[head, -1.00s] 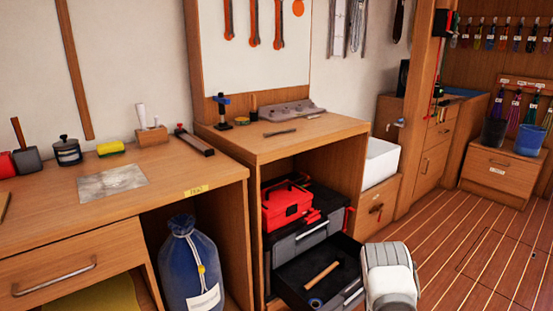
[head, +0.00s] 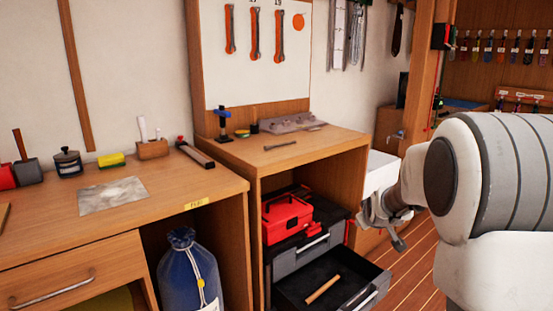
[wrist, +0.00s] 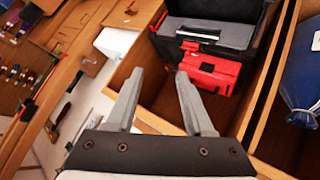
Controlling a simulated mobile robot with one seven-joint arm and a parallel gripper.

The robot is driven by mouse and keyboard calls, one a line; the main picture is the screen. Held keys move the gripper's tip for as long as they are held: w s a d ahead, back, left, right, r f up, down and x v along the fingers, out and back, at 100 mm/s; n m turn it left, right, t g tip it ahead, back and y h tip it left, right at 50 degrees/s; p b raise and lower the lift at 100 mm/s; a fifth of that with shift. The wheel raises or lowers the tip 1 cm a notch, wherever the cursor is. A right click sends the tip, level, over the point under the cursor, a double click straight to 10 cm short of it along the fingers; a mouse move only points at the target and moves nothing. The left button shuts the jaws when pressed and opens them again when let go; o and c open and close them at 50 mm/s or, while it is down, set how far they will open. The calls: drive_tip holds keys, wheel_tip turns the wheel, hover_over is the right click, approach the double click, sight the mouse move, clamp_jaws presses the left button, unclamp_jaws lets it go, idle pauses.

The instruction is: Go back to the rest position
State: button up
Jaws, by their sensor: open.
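My gripper (wrist: 152,92) is open and empty in the wrist view, its two grey fingers apart with nothing between them. In the head view my gripper (head: 394,236) hangs in front of the white bin, to the right of the workbench, partly hidden by my own arm. The red toolbox (head: 287,219) sits on the black and grey tool chest (head: 300,257) inside the bench's open bay. The red toolbox also shows in the wrist view (wrist: 210,72), beyond the fingers.
The open drawer (head: 325,288) juts out from the tool chest and holds a wooden-handled tool (head: 323,289). A blue bag (head: 188,272) stands under the left bench. A dark metal tool (head: 280,145) lies on the right benchtop. Wooden floor (head: 411,285) shows at lower right.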

drive_tip(key=s+a+r+m+g, duration=0.1)
drive_tip(key=s+a+r, duration=0.35)
drive_tip(key=s, duration=0.45)
drive_tip(key=s+a+r+m+g+y, duration=0.1)
drive_tip(key=s+a+m+g, duration=0.15)
drive_tip(key=s, duration=1.25)
drive_tip(key=s+a+r+m+g+y, duration=0.1)
drive_tip(key=s+a, duration=0.2)
drive_tip(key=s, duration=1.1)
wheel_tip(320, 180, up, 28)
drive_tip(key=p, duration=2.8)
drive_tip(key=shift+a+p, duration=0.15)
drive_tip(key=shift+p, duration=0.15)
